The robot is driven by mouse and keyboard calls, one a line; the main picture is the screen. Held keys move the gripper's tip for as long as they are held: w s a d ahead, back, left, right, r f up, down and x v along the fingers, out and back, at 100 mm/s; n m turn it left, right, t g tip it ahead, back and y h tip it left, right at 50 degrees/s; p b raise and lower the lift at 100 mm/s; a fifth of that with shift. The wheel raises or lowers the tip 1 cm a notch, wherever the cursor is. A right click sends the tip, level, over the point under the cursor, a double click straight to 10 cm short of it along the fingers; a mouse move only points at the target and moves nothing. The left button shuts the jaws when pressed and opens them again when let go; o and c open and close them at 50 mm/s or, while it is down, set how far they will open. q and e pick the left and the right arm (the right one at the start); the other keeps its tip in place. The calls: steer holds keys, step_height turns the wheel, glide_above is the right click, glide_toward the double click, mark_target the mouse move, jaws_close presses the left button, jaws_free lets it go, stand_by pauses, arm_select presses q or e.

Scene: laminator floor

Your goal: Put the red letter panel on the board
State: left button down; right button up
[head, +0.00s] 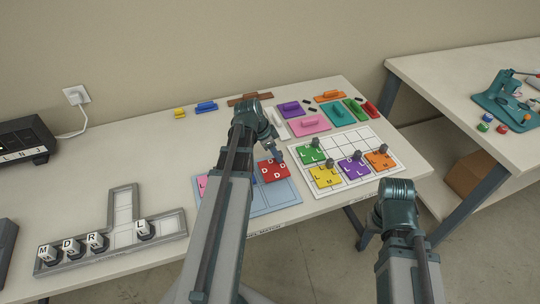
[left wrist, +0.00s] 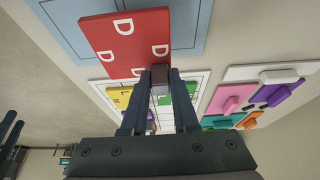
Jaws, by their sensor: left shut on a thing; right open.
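The red letter panel (head: 273,170), marked with several white D letters, is in my left gripper (head: 277,149). In the left wrist view, the fingers (left wrist: 160,88) are shut on the dark knob of the red panel (left wrist: 125,42). The panel looks held above the blue gridded mat (head: 262,204), near its right end. The white gridded board (head: 394,154) lies just right of it. On the board are green (head: 311,154), yellow (head: 325,178), purple (head: 353,167) and orange (head: 379,160) letter panels with knobs. My right arm is at lower right; its gripper fingers are hidden.
A pink panel (head: 202,184) is on the blue mat, partly behind my left arm. Coloured handled pieces, including a pink one (head: 310,122), lie behind the board. A grey tray (head: 120,241) with letter blocks is at left. A second table (head: 450,90) stands right.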

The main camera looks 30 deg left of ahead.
arm_select(q)
steer(key=shift+w+a+f, duration=0.1)
steer(key=shift+w+a, duration=0.45)
steer(key=shift+a, duration=0.3)
steer(key=shift+w+a+f, duration=0.1)
steer(key=shift+w+a, duration=0.25)
steer(key=shift+a, duration=0.2)
steer(key=shift+w+a+f, duration=0.1)
steer(key=shift+w+a, duration=0.25)
steer(key=shift+a, duration=0.2)
steer(key=f+b, duration=0.1)
steer(key=b, duration=0.1)
steer(key=f+b, duration=0.1)
steer(key=f, duration=0.1)
steer(key=shift+s+d+f+b, duration=0.15)
steer(key=shift+s+d+b, duration=0.05)
steer(key=shift+b, duration=0.2)
steer(key=shift+f, duration=0.2)
steer(key=c, duration=0.7)
jaws_free()
steer(key=shift+r, duration=0.2)
